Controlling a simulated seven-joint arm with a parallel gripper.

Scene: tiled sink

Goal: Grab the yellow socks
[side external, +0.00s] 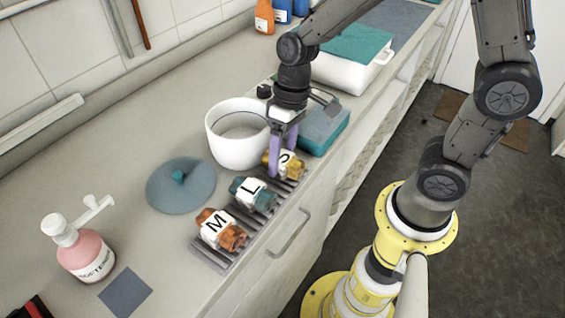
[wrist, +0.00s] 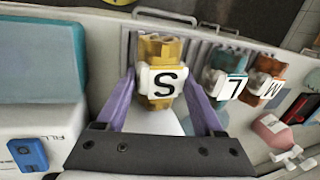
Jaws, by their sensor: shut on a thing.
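The yellow socks (side external: 295,168) are a rolled bundle with a white band marked S, at the far end of a row on the grey ribbed rack (side external: 222,256). In the wrist view the yellow socks (wrist: 160,75) sit between the two purple fingers. My gripper (side external: 283,165) is low over the rack, shut on the yellow socks; its fingers (wrist: 163,92) lie on either side of the bundle. The teal socks (side external: 253,194) marked L and the orange socks (side external: 221,229) marked M lie beside them on the rack. I cannot tell whether the yellow socks still touch the rack.
A white pot (side external: 225,150) stands close to the left of my gripper. A blue-grey lid (side external: 180,188) lies on the counter. A teal box (side external: 325,127) is just right of my gripper. A pink bottle (side external: 85,255) stands at the front left. A drawer handle (side external: 290,235) is below.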

